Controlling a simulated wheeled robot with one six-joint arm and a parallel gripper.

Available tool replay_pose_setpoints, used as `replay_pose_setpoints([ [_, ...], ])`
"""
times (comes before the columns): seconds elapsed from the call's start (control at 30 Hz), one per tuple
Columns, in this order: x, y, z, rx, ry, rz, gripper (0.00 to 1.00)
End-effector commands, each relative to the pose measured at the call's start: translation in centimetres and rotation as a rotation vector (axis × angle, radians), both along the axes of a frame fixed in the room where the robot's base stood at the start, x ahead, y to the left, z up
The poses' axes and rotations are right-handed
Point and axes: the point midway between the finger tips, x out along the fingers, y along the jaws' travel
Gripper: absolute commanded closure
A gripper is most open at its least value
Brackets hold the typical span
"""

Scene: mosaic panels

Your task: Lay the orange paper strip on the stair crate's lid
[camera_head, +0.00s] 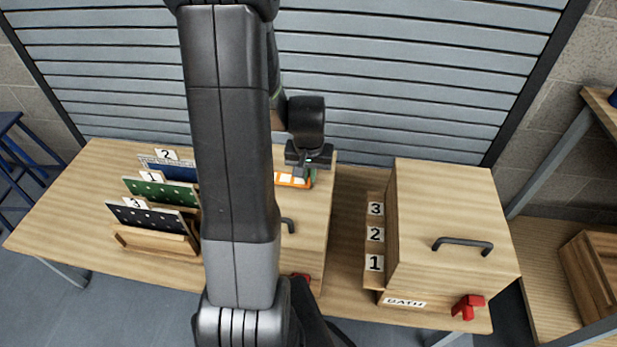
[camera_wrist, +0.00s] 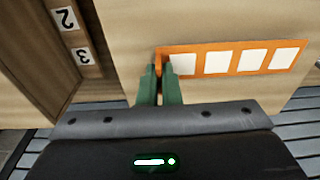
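The orange paper strip (camera_wrist: 238,60), with a row of white squares, is at the lid of the middle crate (camera_wrist: 215,22). It also shows in the head view (camera_head: 292,180), near the far edge of that lid (camera_head: 312,222). My gripper (camera_wrist: 160,72) has green fingers close together at one end of the strip, with orange between their tips. In the head view my gripper (camera_head: 305,172) is over the far part of the lid. I cannot tell whether the strip touches the lid everywhere. My arm hides the crate's left part and any name label.
A second crate labelled BATH (camera_head: 440,205) stands to the right, with number tags 3, 2, 1 (camera_head: 375,234) on its left side and a red clamp (camera_head: 467,306). Numbered panels (camera_head: 160,192) stand in racks at the left. A slatted shutter (camera_head: 400,75) is behind the table.

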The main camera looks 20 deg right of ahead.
Motion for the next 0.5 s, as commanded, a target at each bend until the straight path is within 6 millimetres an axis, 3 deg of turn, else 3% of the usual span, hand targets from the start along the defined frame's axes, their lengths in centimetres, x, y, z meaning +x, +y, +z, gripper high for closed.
replay_pose_setpoints([
  [0.1, -0.1, 0.0, -1.3, 0.002, 0.003, 0.0, 1.0],
  [0.5, 0.0, 0.0, -1.9, 0.0, 0.0, 0.0, 1.0],
])
